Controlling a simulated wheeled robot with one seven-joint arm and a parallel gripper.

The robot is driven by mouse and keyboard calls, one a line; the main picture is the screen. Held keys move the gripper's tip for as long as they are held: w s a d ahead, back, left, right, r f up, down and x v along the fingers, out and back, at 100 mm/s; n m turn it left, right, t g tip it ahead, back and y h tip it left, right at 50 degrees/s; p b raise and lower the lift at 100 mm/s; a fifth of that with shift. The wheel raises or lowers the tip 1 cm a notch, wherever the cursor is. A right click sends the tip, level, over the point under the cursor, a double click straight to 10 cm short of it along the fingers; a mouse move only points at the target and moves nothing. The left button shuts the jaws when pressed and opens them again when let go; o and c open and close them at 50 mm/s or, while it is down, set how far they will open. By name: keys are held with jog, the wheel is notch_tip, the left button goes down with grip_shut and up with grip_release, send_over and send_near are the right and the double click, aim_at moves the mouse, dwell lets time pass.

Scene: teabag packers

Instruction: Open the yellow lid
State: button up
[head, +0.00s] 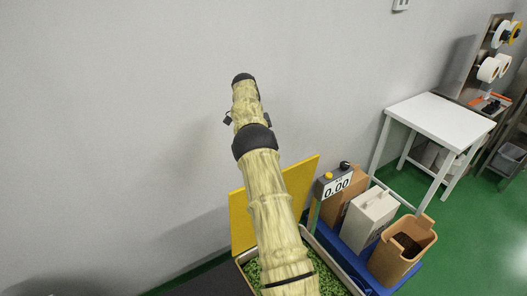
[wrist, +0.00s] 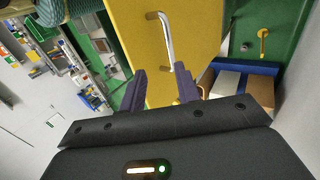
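The yellow lid (head: 241,221) stands raised and tilted behind my arm in the head view, at the back of a bin (head: 349,284) with green leafy contents. My arm hides the lid's middle. In the wrist view the yellow lid (wrist: 150,18) fills the upper middle, with a silver bar handle (wrist: 167,40) on its face. My gripper (wrist: 160,68) is open, its two dark fingers apart with nothing between them. The handle lies beyond the fingertips, roughly in line with the gap. I see no contact with it. The gripper cannot be made out in the head view.
A white table (head: 440,120) stands farther right. A grey wall (head: 120,130) is behind. Green floor (head: 455,245) is clear at the right.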

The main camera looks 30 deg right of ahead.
jog(key=s+r+t+b, duration=0.1)
jog(key=s+r+t, duration=0.1)
jog(key=r, duration=0.3)
jog(key=s+a+r+t+b, duration=0.1)
jog(key=s+r+t, duration=0.1)
jog(key=r+t, duration=0.2)
jog(key=shift+s+r+t+b, duration=0.3)
jog(key=shift+s+r+b, duration=0.1)
jog(key=shift+r, duration=0.45)
jog(key=shift+w, duration=0.1)
jog(key=shift+a, duration=0.1)
notch_tip(320, 180, down, 17)
jog(key=p, duration=0.3)
jog(key=shift+s+f+p, duration=0.2)
jog(key=shift+s+p, duration=0.15)
jog(key=shift+s, duration=0.1)
